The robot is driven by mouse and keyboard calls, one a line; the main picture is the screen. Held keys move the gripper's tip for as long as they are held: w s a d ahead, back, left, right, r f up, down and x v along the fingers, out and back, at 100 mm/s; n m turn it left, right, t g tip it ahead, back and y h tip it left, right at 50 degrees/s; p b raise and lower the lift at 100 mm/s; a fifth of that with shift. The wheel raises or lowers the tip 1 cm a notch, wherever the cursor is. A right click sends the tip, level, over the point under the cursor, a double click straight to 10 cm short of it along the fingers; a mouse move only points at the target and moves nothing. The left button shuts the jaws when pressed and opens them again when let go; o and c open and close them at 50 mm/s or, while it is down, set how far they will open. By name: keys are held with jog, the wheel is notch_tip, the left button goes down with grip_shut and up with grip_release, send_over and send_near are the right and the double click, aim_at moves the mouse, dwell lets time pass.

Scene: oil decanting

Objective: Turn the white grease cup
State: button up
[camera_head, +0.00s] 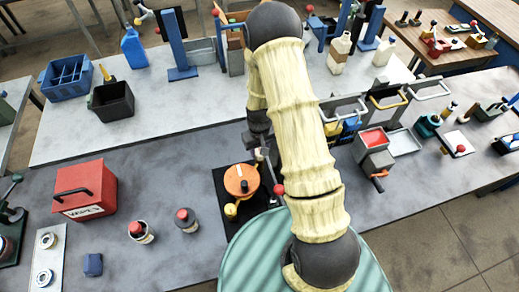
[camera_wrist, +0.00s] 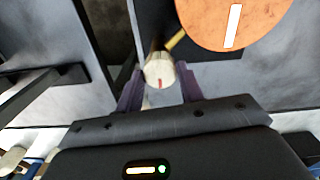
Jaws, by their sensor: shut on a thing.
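The white grease cup (camera_wrist: 159,72), a small round cap with a short red mark, sits between my gripper's (camera_wrist: 161,78) two purple fingers in the wrist view. The fingers are shut on its sides. A yellow stem runs from behind the cup toward the orange disc (camera_wrist: 236,20), which bears a white bar mark. In the head view the orange disc (camera_head: 240,180) lies on a dark base, with my gripper (camera_head: 261,150) at its upper right. My arm hides part of this area.
A red-ball lever (camera_head: 279,189) and a yellow knob (camera_head: 231,210) are close to the disc. Two red-capped bottles (camera_head: 187,219) and a red box (camera_head: 84,190) stand to the left. A grey box with a red top (camera_head: 375,143) stands right of my arm.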

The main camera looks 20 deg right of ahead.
jog(key=m+b, duration=0.2)
jog(key=m, duration=0.1)
jog(key=shift+f, duration=0.1)
jog(key=m+b, duration=0.1)
jog(key=m, duration=0.3)
jog(key=shift+m, duration=0.3)
dwell(0.3)
jog(key=o, duration=1)
notch_tip(320, 180, up, 18)
jog(key=b, duration=0.3)
jog(key=shift+f+b, duration=0.15)
jog(key=shift+b, duration=0.2)
